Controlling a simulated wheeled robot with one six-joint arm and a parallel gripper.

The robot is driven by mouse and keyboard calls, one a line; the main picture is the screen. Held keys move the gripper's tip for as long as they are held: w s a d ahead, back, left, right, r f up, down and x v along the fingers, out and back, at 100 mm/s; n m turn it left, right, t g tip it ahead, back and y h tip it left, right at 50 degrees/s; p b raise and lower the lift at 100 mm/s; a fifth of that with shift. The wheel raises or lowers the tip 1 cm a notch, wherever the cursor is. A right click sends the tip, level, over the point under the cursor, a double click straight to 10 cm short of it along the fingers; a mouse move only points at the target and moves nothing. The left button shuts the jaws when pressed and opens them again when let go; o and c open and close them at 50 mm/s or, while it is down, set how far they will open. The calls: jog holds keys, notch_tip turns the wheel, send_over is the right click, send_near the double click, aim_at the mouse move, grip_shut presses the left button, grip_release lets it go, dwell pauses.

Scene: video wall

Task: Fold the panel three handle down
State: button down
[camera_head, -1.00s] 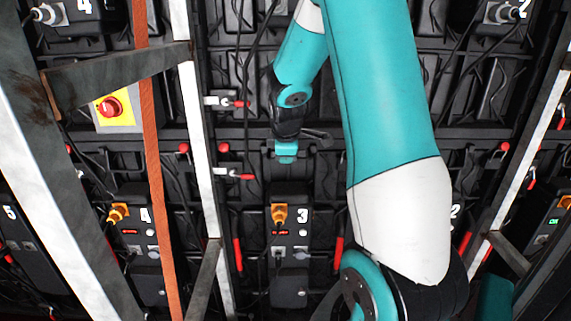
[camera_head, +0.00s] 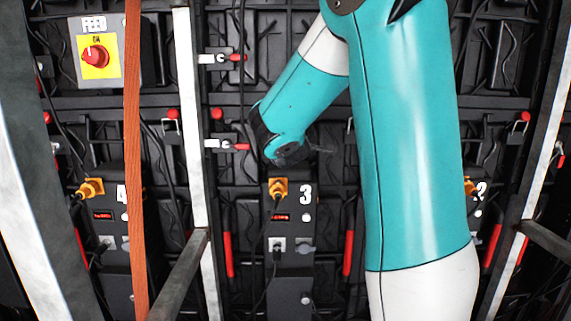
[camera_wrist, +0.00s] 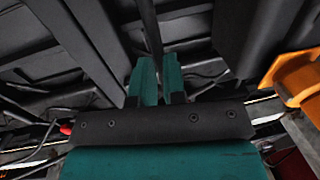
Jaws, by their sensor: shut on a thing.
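Panel three (camera_head: 290,245) is a black box in the lower middle of the head view, marked with a white 3. An orange plug (camera_head: 278,188) is on its upper part. In the wrist view, the two teal fingers of my gripper (camera_wrist: 158,80) are close together on a thin dark bar (camera_wrist: 150,28), which I take to be the panel three handle. The bar runs up and away between the fingertips. How far it is folded cannot be told. In the head view my wrist is just above panel three, and the fingers and handle are hidden there.
An orange plug (camera_wrist: 292,76) is close to the right of my gripper in the wrist view. Red levers (camera_head: 228,241) (camera_head: 348,252) flank panel three. White frame posts (camera_head: 190,110) and an orange strap (camera_head: 133,150) stand to the left, near a red switch (camera_head: 95,57).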

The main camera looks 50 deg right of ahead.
jog(key=f+t+h+b, duration=0.1)
jog(key=b, duration=0.2)
jog(key=w+d+f+h+b, duration=0.1)
jog(key=b, duration=0.2)
jog(key=shift+f+t, duration=0.15)
jog(key=shift+t, duration=0.25)
jog(key=shift+w+d+h+b, duration=0.1)
jog(key=shift+d+h+b, duration=0.25)
jog(key=shift+b, duration=0.65)
jog(key=shift+a+t, duration=0.1)
jog(key=shift+t, duration=0.2)
jog(key=shift+r, duration=0.3)
jog(key=c, duration=1.2)
grip_release()
